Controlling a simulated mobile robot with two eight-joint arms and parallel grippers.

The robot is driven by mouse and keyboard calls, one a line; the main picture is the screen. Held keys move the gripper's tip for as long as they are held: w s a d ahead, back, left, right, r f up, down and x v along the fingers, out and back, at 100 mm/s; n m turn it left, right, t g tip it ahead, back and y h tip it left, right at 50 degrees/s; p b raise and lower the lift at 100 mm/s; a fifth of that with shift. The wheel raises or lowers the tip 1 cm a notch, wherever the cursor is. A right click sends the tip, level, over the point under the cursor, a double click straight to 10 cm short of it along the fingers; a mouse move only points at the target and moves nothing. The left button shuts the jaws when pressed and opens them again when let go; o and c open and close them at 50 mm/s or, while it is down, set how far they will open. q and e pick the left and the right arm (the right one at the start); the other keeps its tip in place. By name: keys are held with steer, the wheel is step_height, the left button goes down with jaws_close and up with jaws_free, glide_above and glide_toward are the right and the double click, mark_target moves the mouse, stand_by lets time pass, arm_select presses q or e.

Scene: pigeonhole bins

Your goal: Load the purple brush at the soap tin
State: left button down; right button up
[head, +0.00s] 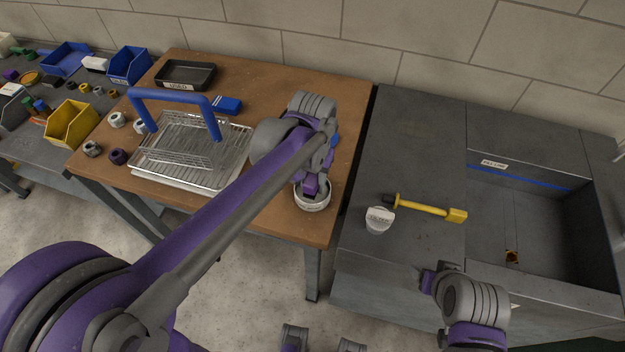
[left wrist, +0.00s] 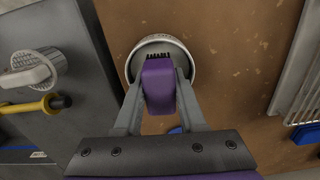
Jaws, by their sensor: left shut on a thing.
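The purple brush (left wrist: 158,85) is held between the fingers of my left gripper (left wrist: 158,75). Its dark bristles point at the soap tin, a round pale tin (left wrist: 134,69), and overlap its inside in the left wrist view. I cannot tell whether the bristles touch the bottom. In the head view the tin (head: 312,206) stands near the wooden table's front right edge, with my left gripper (head: 311,180) right above it, and the purple brush shows only in part. My right gripper (head: 430,281) is low at the right, by the grey bench's front; its fingertips are unclear.
A wire rack with a blue handle (head: 175,97) stands on a metal tray (head: 215,178). A black tray (head: 185,75) is behind.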

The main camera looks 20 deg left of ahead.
arm_select(q)
steer(key=shift+f, duration=0.2)
steer(key=shift+c, duration=2.1)
jaws_free()
steer(key=c, duration=0.3)
steer(key=shift+c, duration=0.2)
steer(key=shift+r, duration=0.2)
steer(key=shift+r+p, duration=0.3)
steer(key=shift+r, duration=0.15)
jaws_close()
